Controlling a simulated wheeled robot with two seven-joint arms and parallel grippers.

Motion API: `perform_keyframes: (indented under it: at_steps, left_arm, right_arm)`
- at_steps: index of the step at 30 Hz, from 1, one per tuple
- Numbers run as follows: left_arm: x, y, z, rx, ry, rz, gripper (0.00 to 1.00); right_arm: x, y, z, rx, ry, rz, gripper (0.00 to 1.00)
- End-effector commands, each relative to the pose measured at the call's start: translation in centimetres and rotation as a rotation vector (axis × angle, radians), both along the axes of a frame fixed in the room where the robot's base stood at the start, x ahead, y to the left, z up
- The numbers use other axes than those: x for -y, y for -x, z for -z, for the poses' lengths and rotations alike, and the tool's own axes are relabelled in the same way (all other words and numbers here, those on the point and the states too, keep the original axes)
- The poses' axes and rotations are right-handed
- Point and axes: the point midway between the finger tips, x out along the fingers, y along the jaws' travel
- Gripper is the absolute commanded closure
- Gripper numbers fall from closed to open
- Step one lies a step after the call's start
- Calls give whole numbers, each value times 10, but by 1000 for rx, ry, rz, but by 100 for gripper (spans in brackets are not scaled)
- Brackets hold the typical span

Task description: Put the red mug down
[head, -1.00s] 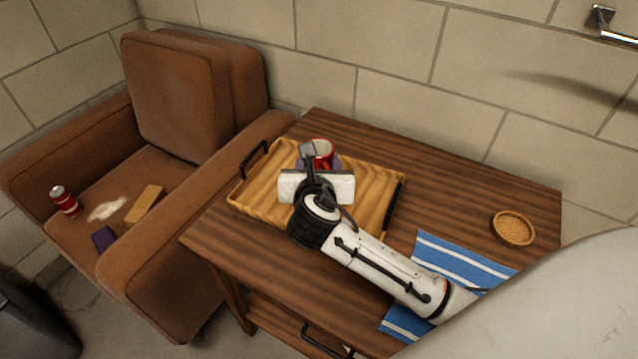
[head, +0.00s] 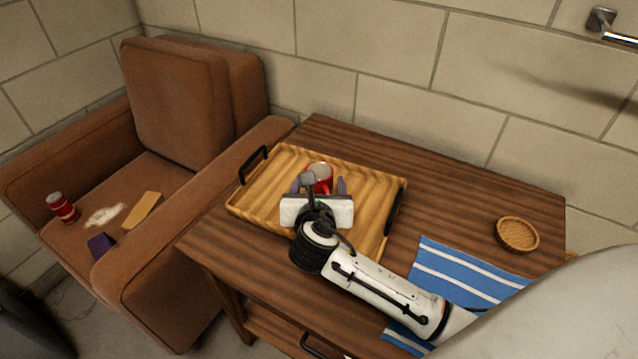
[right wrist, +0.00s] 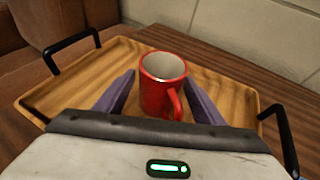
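The red mug (head: 321,178) is upright on the wooden tray (head: 270,168), toward its back edge. In the right wrist view the red mug (right wrist: 162,86) shows its white inside and its handle toward me. My right gripper (head: 319,184) is open, with its purple fingers on either side of the mug. The right wrist view shows a gap between each finger of the gripper (right wrist: 160,92) and the mug. The palm hides part of the mug's lower side in the head view. My left gripper is not in view.
The tray has black handles and stands on a wooden table (head: 470,190). A blue striped cloth (head: 455,272) and a round woven coaster (head: 517,234) lie to the right. A brown armchair (head: 170,100) at left holds a red can (head: 62,207), a purple item (head: 102,245) and a tan block (head: 142,210).

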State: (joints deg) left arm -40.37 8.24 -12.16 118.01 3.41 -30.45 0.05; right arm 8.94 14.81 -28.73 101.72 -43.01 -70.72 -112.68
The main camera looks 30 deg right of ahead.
Motion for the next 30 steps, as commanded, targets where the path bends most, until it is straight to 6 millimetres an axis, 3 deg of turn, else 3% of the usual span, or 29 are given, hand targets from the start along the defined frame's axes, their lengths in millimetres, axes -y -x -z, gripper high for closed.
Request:
perform_keyframes:
  at_steps: [8,21,30]
  left_arm:
    - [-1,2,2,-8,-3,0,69]
    - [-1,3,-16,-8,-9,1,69]
    - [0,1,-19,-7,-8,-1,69]
  right_arm:
    - [-3,4,-5,0,-1,-2,37]
    - [-45,73,-40,-1,-2,-1,37]
    - [-58,94,-49,1,0,0,37]
